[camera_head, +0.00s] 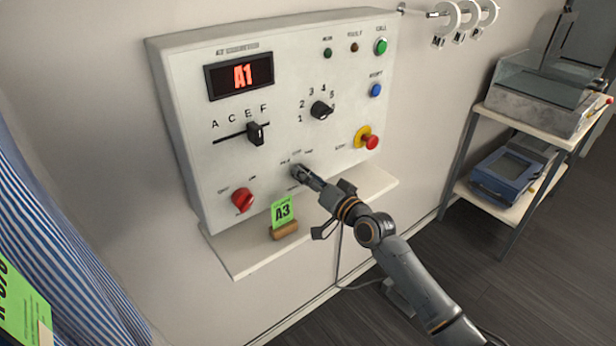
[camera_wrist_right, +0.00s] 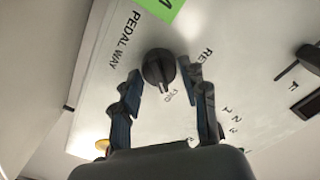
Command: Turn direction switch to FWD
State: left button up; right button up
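The direction switch is a small black rotary knob (camera_wrist_right: 158,68) on the white control panel (camera_head: 200,165). In the right wrist view, small lettering surrounds it, including "PEDAL WAY" and a partly hidden word starting "RE". In the head view it is mostly hidden by my right gripper (camera_head: 304,176), which reaches the panel's lower middle. In the wrist view my right gripper's two fingers (camera_wrist_right: 161,80) are apart, one on each side of the knob, with small gaps. I cannot tell whether either finger touches it. My left gripper is not in view.
The panel also has a lettered slider (camera_head: 255,134), a numbered black dial (camera_head: 321,110), a red knob (camera_head: 242,200) and a red stop button (camera_head: 371,142). A green A3 card (camera_head: 283,211) stands on the shelf (camera_head: 240,262) below. A cart (camera_head: 500,205) is at right.

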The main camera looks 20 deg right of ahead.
jog(key=shift+o, duration=0.7)
jog(key=v, duration=1.2)
